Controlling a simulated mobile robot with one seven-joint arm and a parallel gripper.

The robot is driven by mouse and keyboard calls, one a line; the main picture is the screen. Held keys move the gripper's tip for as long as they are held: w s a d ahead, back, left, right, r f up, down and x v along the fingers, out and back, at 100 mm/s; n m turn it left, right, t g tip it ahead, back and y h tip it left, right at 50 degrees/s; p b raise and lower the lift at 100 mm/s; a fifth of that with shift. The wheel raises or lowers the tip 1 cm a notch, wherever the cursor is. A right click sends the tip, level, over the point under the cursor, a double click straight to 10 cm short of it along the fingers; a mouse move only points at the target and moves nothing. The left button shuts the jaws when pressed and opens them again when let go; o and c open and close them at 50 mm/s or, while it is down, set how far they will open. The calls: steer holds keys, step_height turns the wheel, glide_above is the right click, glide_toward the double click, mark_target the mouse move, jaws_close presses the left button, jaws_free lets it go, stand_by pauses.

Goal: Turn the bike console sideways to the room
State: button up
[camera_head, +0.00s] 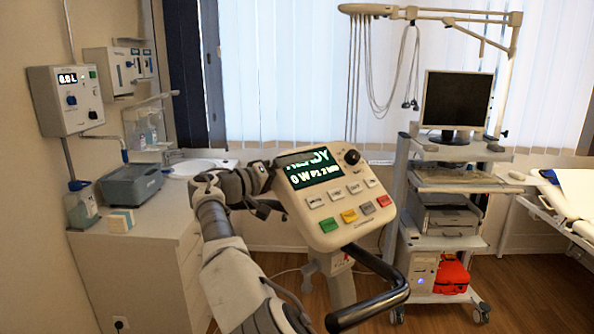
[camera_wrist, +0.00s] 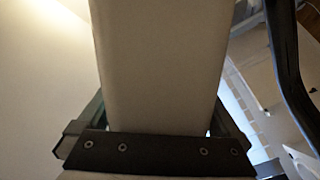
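The bike console (camera_head: 338,197) is a beige box on a post, its face tilted up, with a lit screen, a black knob and coloured buttons. A black handlebar (camera_head: 375,300) curves out below it. My gripper (camera_head: 266,190) is at the console's left edge, with its fingers on either side of that edge. In the wrist view the console's plain beige side (camera_wrist: 160,65) fills the space between the two dark fingers, which meet its edges, so my gripper looks shut on it. The fingertips are partly hidden behind the console.
A counter (camera_head: 140,250) with a sink and devices stands at left. A trolley (camera_head: 445,200) with a monitor and a red case is behind at right. A bed (camera_head: 570,210) is at the far right. Wooden floor shows bare between bike and trolley.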

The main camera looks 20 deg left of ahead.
steer(key=v, duration=1.7)
steer(key=shift+p, duration=0.4)
steer(key=shift+s, duration=0.1)
